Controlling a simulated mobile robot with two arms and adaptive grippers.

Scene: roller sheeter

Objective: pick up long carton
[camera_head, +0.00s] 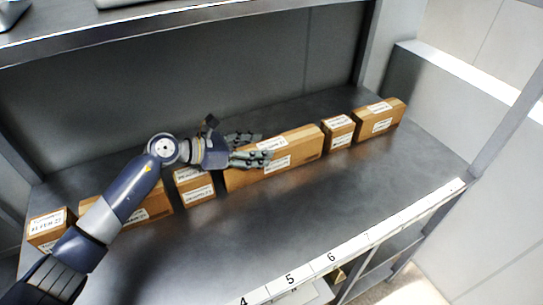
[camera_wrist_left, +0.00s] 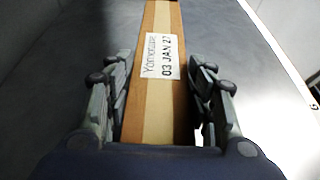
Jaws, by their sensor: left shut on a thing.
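The long carton (camera_head: 300,148) is a brown box with white labels, lying in the middle of the row on the grey shelf. It is the longest box in view. My left gripper (camera_head: 252,150) comes in from the left over its left end, and its fingers hide part of the carton there. In the left wrist view the carton (camera_wrist_left: 158,108) runs away between the two fingers of my left gripper (camera_wrist_left: 160,95), with a dated label on the face between them. The gripper is shut on it. My right gripper is not in view.
A small carton (camera_head: 195,187) stands close to the left of the long one, with more cartons (camera_head: 46,226) further left, partly behind my arm. Two cartons (camera_head: 338,132) (camera_head: 380,119) stand to the right. The shelf front (camera_head: 330,215) is clear; another shelf hangs above.

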